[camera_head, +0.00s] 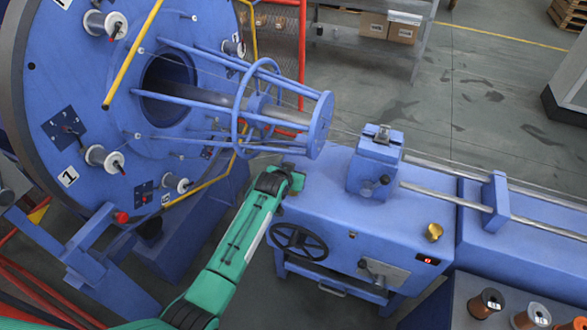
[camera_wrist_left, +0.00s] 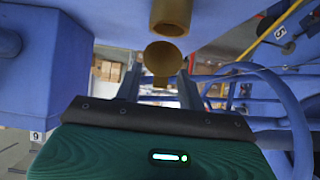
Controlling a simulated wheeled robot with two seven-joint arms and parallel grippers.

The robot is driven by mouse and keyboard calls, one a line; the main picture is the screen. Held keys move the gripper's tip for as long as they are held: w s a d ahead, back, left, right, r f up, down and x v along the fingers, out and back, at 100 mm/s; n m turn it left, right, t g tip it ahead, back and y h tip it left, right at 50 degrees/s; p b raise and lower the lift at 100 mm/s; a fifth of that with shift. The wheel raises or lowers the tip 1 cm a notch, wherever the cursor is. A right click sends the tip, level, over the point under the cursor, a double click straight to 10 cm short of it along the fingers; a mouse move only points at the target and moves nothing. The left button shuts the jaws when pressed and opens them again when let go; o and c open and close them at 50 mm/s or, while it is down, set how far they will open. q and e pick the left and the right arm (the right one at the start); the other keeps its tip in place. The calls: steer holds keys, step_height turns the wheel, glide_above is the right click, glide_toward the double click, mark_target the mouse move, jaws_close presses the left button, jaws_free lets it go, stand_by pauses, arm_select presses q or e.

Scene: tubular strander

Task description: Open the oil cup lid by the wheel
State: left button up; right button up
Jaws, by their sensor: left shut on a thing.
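In the left wrist view, a brass oil cup (camera_wrist_left: 170,14) shows at the top as a short cylinder against the blue cabinet. Its round brass lid (camera_wrist_left: 163,53) shows just below it with its face to the camera and a small tab. My left gripper (camera_wrist_left: 160,80) has one finger on each side of the lid's tab and is shut on the lid. In the head view my left gripper (camera_head: 290,172) is at the cabinet's left end, above the black handwheel (camera_head: 298,241); its fingertips and this cup are hidden there. My right gripper is not in view.
The blue cabinet (camera_head: 340,215) carries a clamp block (camera_head: 376,160), rods and another brass cup (camera_head: 434,232) at its right. The large blue drum (camera_head: 60,90) with a cage (camera_head: 265,110) stands close left of my gripper. Spools (camera_head: 488,302) stand at bottom right.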

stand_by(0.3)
arm_select(q)
steer(key=o, duration=1)
steer(key=b+v, duration=0.1)
steer(key=v, duration=1.2)
steer(key=shift+s+r+b, duration=0.2)
steer(key=shift+r+b, duration=0.15)
